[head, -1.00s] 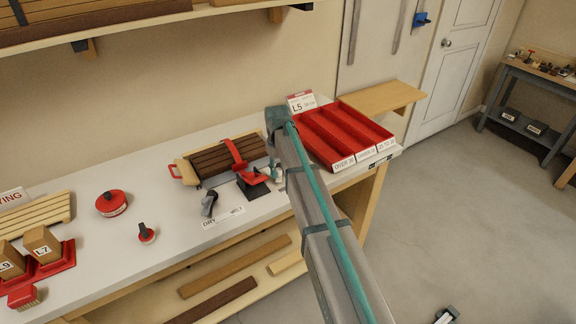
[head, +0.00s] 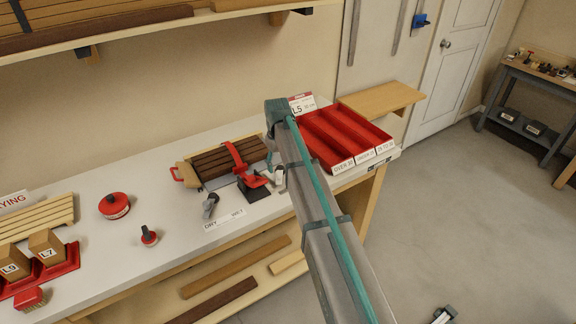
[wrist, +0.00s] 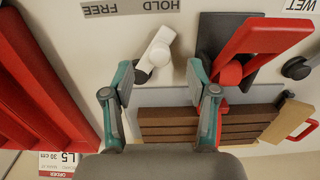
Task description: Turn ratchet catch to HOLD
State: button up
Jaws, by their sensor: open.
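The ratchet catch (wrist: 155,54) is a small white lever on a grey round hub. In the wrist view it slants from upper right to lower left, below an upside-down label (wrist: 130,8) reading HOLD and FREE. Its upper end lies nearer the word HOLD; which end is the pointer I cannot tell. My gripper (wrist: 160,85) is open and empty, its teal fingers on either side of the catch's lower end in the picture, with no contact visible. In the head view the catch (head: 279,176) shows small beside the red clamp, and my gripper is mostly hidden by my arm.
A red lever clamp (wrist: 255,50) on a black base stands close right of the catch. Brown slats (wrist: 200,125) lie in a holder below. A red sorting tray (head: 345,138) is at the bench's right. A DRY/WET label (head: 224,219) and grey knob (head: 210,205) lie left.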

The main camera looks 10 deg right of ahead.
aim_at(279, 172)
jog(key=shift+r+p, duration=1.25)
jog(key=shift+r, duration=1.25)
